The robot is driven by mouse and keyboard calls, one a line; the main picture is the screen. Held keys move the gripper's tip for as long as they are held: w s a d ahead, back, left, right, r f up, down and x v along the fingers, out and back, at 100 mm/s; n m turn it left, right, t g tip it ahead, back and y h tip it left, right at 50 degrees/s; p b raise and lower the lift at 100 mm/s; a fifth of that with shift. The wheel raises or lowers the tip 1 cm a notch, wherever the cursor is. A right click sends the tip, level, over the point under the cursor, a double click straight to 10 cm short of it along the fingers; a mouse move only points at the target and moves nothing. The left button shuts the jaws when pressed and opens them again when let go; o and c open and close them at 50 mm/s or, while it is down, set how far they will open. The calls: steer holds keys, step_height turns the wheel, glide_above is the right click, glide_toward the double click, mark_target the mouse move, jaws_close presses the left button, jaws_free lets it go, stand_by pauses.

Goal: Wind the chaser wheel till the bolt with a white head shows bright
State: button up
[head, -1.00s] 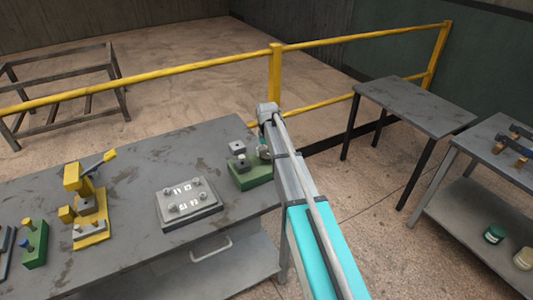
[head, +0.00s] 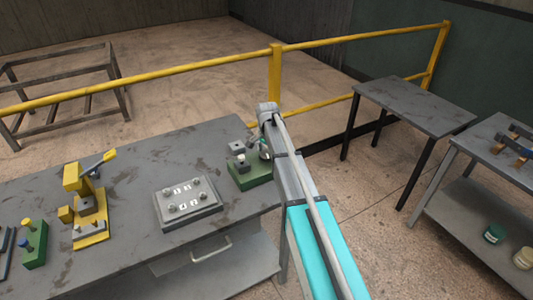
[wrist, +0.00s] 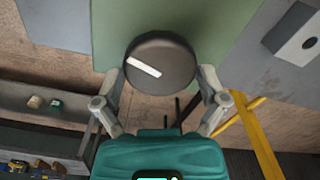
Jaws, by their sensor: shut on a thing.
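The chaser wheel (wrist: 172,72) is a dark round knob with a white bar across its face, seen in the wrist view. My gripper (wrist: 161,80) is shut on it, one finger on each side of its rim. In the head view the wheel is mostly hidden by my gripper (head: 266,148) at the right end of a green base (head: 254,178). Two grey blocks stand on that base. A small white spot, perhaps the white bolt head (head: 241,157), shows bright by the nearer block.
On the same bench (head: 130,168) are a grey plate with several studs (head: 187,204), a yellow lever clamp (head: 88,205) and a green block with pegs (head: 34,245). A yellow rail (head: 150,76) runs behind. A bare table (head: 415,102) stands at right.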

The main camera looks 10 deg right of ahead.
steer(key=shift+s+m, duration=0.1)
steer(key=shift+m, duration=1)
steer(key=o, duration=0.8)
